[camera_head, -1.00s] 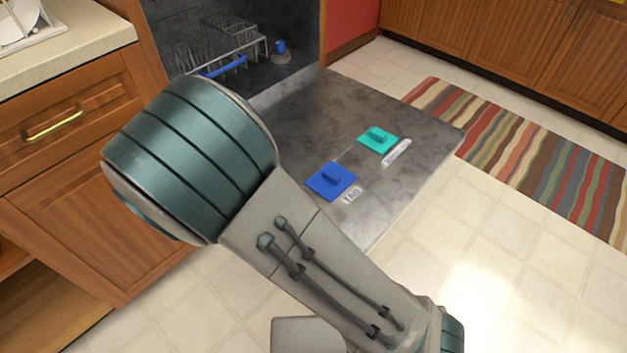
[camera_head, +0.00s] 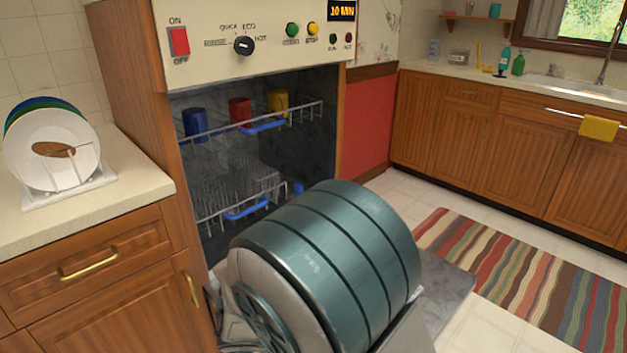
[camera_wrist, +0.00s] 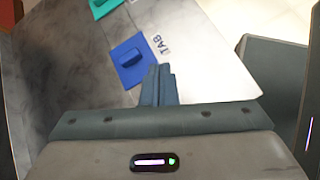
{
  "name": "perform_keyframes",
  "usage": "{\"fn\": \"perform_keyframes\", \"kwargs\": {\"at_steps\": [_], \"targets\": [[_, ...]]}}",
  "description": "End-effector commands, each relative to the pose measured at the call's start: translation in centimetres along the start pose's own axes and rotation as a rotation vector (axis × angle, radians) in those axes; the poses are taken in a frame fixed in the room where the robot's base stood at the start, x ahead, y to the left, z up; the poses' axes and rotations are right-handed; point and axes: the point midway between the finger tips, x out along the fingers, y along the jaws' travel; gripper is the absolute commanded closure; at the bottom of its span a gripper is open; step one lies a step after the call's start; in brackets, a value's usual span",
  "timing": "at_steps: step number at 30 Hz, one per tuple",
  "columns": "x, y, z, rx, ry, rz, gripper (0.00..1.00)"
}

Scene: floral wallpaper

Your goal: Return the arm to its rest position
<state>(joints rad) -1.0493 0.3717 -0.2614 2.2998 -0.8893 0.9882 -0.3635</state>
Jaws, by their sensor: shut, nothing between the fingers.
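My gripper (camera_wrist: 158,84) shows in the wrist view with its two fingers together and nothing between them. It is above the lowered dishwasher door (camera_wrist: 215,60), which has a blue square lid (camera_wrist: 131,62) and a teal one (camera_wrist: 104,6) on it. I cannot tell the gap between the fingers and the door. In the head view my arm's large teal joint (camera_head: 335,260) fills the lower middle and hides most of the door (camera_head: 450,295). My gripper is not visible there.
The open dishwasher (camera_head: 245,60) has an upper rack (camera_head: 255,125) with blue, red and yellow cups and a lower rack (camera_head: 235,205). A counter (camera_head: 110,205) with a plate rack (camera_head: 70,190) stands left. A striped rug (camera_head: 530,275) lies on the floor at right.

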Motion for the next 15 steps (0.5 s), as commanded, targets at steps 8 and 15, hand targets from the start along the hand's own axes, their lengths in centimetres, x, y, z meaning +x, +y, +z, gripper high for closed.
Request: {"fn": "perform_keyframes", "kwargs": {"at_steps": [8,15], "targets": [[-4.6,-2.5,13.1,0.573,0.206,-0.287,1.00],[-9.4,-4.6,21.9,1.067,0.348,-0.479,1.00]]}}
